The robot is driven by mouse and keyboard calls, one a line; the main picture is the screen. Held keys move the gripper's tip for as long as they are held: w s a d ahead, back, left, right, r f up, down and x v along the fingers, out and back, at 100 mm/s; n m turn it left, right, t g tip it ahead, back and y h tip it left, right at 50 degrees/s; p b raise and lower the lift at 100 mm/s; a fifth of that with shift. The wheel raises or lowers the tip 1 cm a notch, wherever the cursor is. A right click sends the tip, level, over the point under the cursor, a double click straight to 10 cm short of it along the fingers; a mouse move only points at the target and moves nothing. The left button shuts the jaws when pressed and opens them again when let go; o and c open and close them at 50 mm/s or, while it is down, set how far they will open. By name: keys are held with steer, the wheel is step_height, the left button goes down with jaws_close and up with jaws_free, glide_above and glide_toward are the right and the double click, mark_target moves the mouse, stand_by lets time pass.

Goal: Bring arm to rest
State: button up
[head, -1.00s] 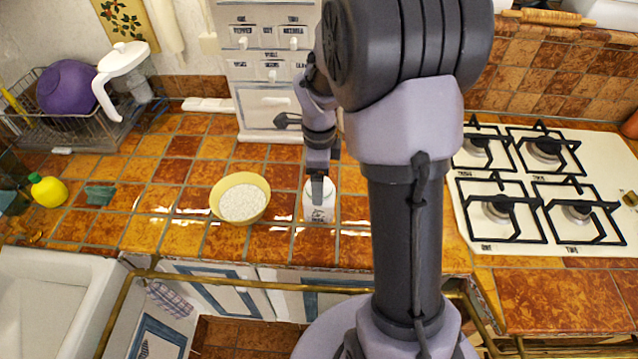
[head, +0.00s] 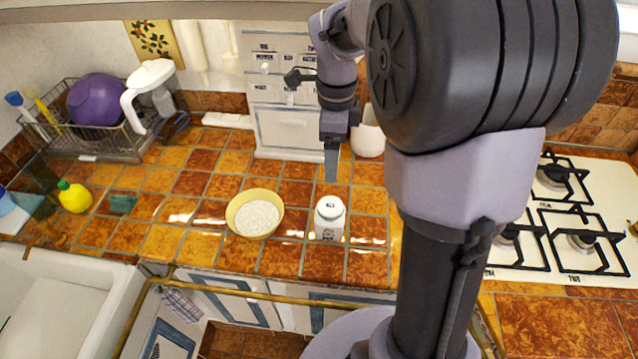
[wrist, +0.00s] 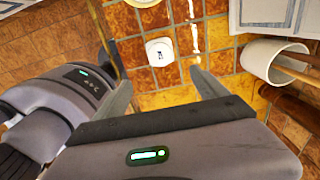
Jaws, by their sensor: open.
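My gripper (head: 332,172) hangs above the tiled counter in the head view, pointing down, a little behind and above a white jar (head: 330,218). In the wrist view its two fingers (wrist: 160,85) are spread apart with nothing between them. The white jar stands upright on the counter and also shows in the wrist view (wrist: 160,51), beyond the fingers and apart from them. A yellow bowl (head: 236,228) of white contents stands left of the jar. My arm covers part of the counter to the right of the jar.
A small drawer cabinet (head: 290,130) and a white utensil pot (head: 368,137) stand behind the gripper. A gas stove (head: 520,262) is at the right. A dish rack (head: 95,150), a lemon-shaped yellow bottle (head: 74,196) and a sink (head: 60,300) are at the left. A brass rail (head: 250,292) runs along the front edge.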

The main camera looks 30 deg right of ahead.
steer(key=s+a+f+n+t+y+b, duration=0.1)
steer(key=s+a+f+n+t+b, duration=0.1)
steer(key=s+a+n+b, duration=0.3)
steer(key=s+a+f+n+t+y+b, duration=0.1)
steer(key=s+a+f+n+t+b, duration=0.1)
steer(key=s+a+n+b, duration=0.4)
steer(key=s+a+n+t, duration=0.1)
steer(key=s+a+n, duration=0.4)
steer(key=n, duration=0.4)
steer(key=shift+s+a+f+t, duration=0.15)
steer(key=shift+s+f+t, duration=0.25)
steer(key=shift+s, duration=0.15)
